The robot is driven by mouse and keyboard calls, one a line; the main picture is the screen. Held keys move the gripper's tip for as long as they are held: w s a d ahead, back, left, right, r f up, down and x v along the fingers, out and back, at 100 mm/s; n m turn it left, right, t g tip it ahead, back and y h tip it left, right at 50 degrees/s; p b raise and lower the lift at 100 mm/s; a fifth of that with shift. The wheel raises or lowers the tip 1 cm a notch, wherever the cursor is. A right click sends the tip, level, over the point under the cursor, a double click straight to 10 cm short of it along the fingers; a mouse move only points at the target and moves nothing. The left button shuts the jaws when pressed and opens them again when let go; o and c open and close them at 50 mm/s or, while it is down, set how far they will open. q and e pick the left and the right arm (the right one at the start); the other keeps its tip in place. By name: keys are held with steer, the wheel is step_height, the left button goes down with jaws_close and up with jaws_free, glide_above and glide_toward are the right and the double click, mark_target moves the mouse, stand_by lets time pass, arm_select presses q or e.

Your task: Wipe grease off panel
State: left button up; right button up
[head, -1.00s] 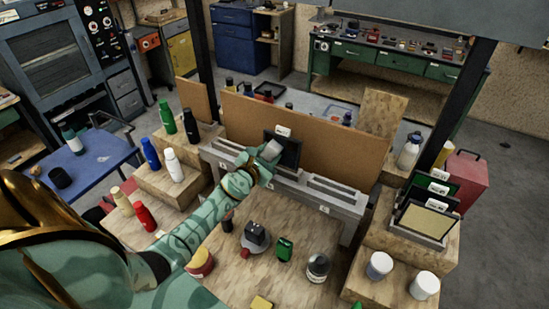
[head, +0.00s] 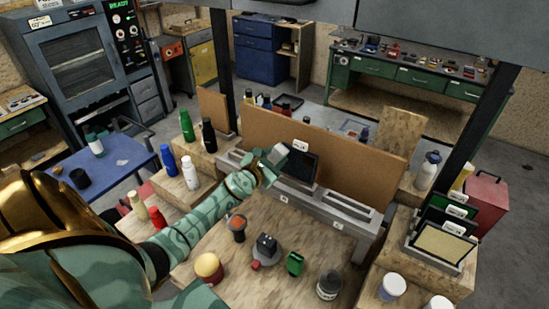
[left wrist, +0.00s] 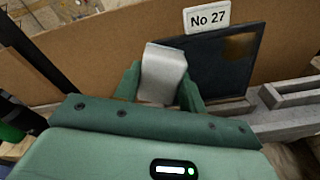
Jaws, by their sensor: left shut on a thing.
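A dark panel (head: 303,165) stands upright in a grey slotted rack (head: 325,205), with a white "No 27" label at its top; the label (left wrist: 207,16) is readable in the left wrist view. A brownish smear (left wrist: 240,46) shows on the upper right of the panel's face. My left gripper (head: 268,166) is shut on a pale grey wiping pad (left wrist: 163,74). The pad is at the panel's left edge in both views, overlapping it in the wrist view; I cannot tell whether they touch. My right gripper is not in view.
A brown board (head: 350,160) stands behind the rack. Bottles, among them a white one (head: 190,172), stand on wooden blocks at left. Framed panels (head: 440,250) stand in a holder at right. Jars and small items, including a green one (head: 295,263), sit on the wooden bench in front.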

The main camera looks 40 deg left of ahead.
arm_select(q)
steer(key=d+p, duration=0.1)
steer(key=d, duration=0.2)
steer(key=shift+w+d, duration=0.15)
steer(key=shift+d, duration=0.05)
steer(key=shift+d+f+p, duration=0.1)
steer(key=shift+d+p, duration=0.3)
steer(key=shift+d, duration=0.15)
steer(key=shift+w+d+p, duration=0.25)
steer(key=shift+d+p, duration=0.25)
steer(key=shift+d, duration=0.65)
steer(key=shift+w+d+p, duration=0.15)
steer(key=shift+d+p, duration=0.2)
steer(key=shift+d, duration=1)
steer(key=shift+w+d+p, duration=0.1)
steer(key=shift+d+p, duration=0.2)
steer(key=shift+d, duration=1)
steer(key=shift+s, duration=0.1)
steer(key=shift+s, duration=0.3)
steer(key=p, duration=0.2)
glide_toward(314, 167)
steer(key=shift+w, duration=0.35)
